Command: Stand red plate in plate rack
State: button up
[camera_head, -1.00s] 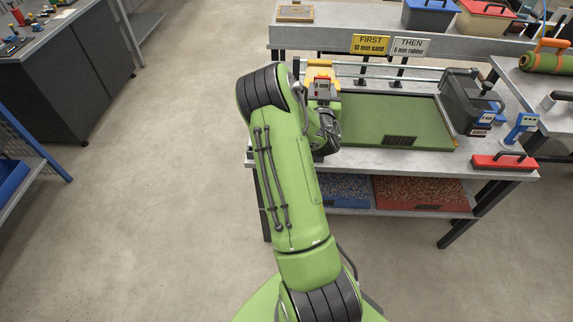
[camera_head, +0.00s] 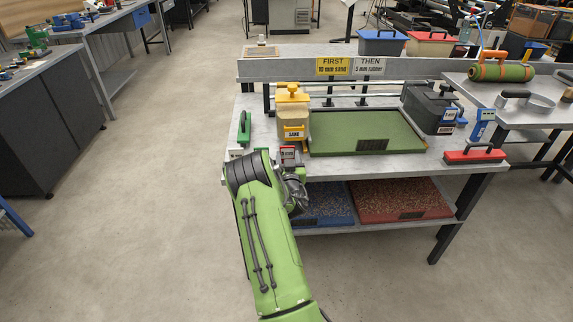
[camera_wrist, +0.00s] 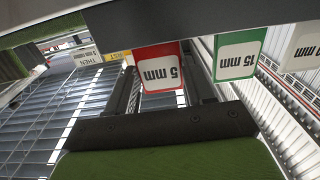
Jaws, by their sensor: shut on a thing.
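The red plate (camera_wrist: 160,68), with a white label reading 5 mm, shows upside down in the wrist view between the dark fingers of my gripper (camera_wrist: 162,92). My gripper is shut on it. In the head view the red plate (camera_head: 288,152) is at the table's front left edge, just above my gripper (camera_head: 291,172). Beside it in the wrist view stand a green plate (camera_wrist: 238,56) and a whitish plate (camera_wrist: 303,45). A dark strip (camera_wrist: 165,17), apparently the plate rack, covers their far ends. Whether the red plate sits in a slot is hidden.
A yellow sand box (camera_head: 293,112) and a green block with a black handle (camera_head: 243,130) stand close behind. A green turf sheet (camera_head: 365,130) lies to the right. A red handled tool (camera_head: 474,155) lies at the right front.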

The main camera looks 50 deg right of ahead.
jog(key=shift+r, duration=0.1)
jog(key=shift+f, duration=0.25)
jog(key=o, duration=1)
jog(key=shift+r, duration=0.1)
jog(key=shift+o, duration=0.2)
